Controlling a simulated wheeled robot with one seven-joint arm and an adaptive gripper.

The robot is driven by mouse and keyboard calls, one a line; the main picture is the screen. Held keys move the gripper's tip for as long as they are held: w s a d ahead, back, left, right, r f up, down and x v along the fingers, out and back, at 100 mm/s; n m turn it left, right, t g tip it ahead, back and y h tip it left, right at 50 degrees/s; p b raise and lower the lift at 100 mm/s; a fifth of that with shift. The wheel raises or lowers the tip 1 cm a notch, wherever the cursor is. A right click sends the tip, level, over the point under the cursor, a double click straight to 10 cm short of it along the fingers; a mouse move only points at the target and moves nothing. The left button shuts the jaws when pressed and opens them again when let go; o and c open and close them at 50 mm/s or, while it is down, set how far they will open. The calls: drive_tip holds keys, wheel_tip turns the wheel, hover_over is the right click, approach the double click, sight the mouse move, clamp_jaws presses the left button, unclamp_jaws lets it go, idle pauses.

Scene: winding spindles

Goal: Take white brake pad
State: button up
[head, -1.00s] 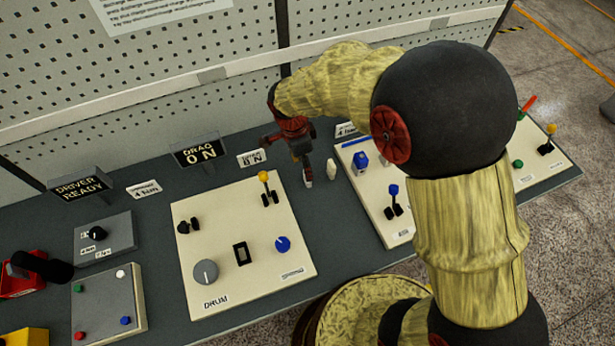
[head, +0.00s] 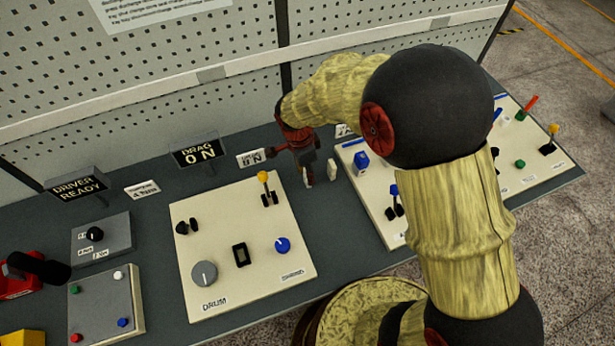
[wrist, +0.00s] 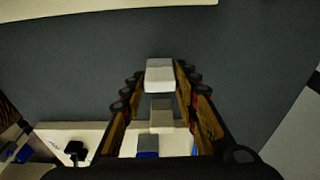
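The white brake pad (wrist: 160,75) is a small white block lying between my fingertips in the wrist view, with a finger close along each side. In the head view it shows as a small white piece (head: 306,178) at the bottom of my gripper (head: 305,168), partly hidden by a dark finger. My gripper (wrist: 160,72) spans the pad; whether the fingers press on it or only flank it cannot be told. A second, beige block (wrist: 161,115) stands close by, and also shows right of my gripper in the head view (head: 332,169).
A cream drum panel (head: 222,285) with knobs and a yellow-tipped lever lies at the left front. Another cream panel (head: 372,205) with a blue knob and lever is close on the right. A perforated wall (head: 190,60) and sign stands (head: 198,153) are behind. Dark tabletop (wrist: 70,75) is bare beside the pad.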

drive_tip(key=c, duration=0.5)
drive_tip(key=shift+c, duration=0.2)
drive_tip(key=shift+r, duration=0.1)
